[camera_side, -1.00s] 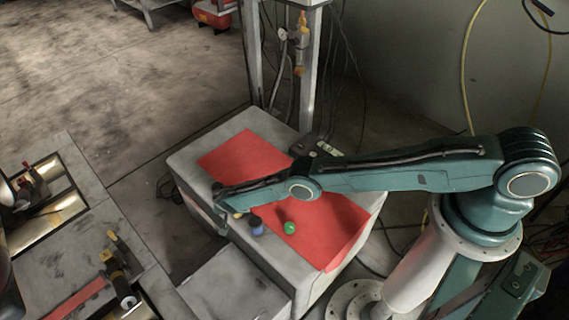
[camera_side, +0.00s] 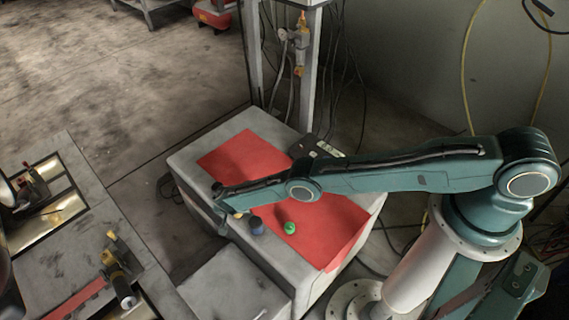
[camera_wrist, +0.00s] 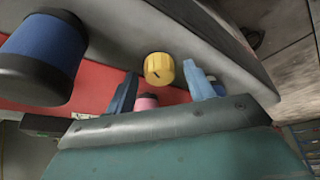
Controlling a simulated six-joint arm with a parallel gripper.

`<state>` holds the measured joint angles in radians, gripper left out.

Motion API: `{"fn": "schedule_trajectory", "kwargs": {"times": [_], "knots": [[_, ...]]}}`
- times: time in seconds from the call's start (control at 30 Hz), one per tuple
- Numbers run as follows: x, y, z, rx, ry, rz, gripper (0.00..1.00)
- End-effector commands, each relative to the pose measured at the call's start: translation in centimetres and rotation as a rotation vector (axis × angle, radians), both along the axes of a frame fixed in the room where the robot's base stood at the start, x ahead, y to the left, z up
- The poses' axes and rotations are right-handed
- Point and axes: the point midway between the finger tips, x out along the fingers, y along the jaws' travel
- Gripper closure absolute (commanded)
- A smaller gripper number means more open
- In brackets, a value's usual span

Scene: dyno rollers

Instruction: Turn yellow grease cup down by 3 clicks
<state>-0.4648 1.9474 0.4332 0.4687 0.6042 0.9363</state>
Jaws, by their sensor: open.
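The yellow grease cup (camera_wrist: 159,69) shows in the wrist view as a ribbed round cap with a dark mark on its face. It lies between and just beyond the two blue fingers of my gripper (camera_wrist: 162,90). The fingers are open, with a gap on both sides of the cup, and I see no contact. In the side view my gripper (camera_side: 222,222) hangs at the left edge of the grey block, and only a small bit of yellow (camera_side: 238,215) shows beside it.
A blue cup with dark ends (camera_wrist: 42,55) stands large at the left in the wrist view. A pink piece (camera_wrist: 147,102) shows between the fingers.

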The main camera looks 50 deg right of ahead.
Motion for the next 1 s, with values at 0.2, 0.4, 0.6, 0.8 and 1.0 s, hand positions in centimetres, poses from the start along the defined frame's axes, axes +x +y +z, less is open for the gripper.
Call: {"fn": "schedule_trajectory", "kwargs": {"times": [0.2,0.4,0.6,0.8,1.0], "knots": [[0.0,0.2,0.4,0.0,-0.001,0.0,0.47],[-0.1,0.4,1.0,-0.001,0.0,0.001,0.47],[-0.4,0.7,1.8,0.0,0.0,0.001,0.47],[-0.7,1.0,2.9,0.001,-0.001,0.002,0.47],[-1.1,1.4,4.4,0.0,0.0,0.001,0.47]]}}
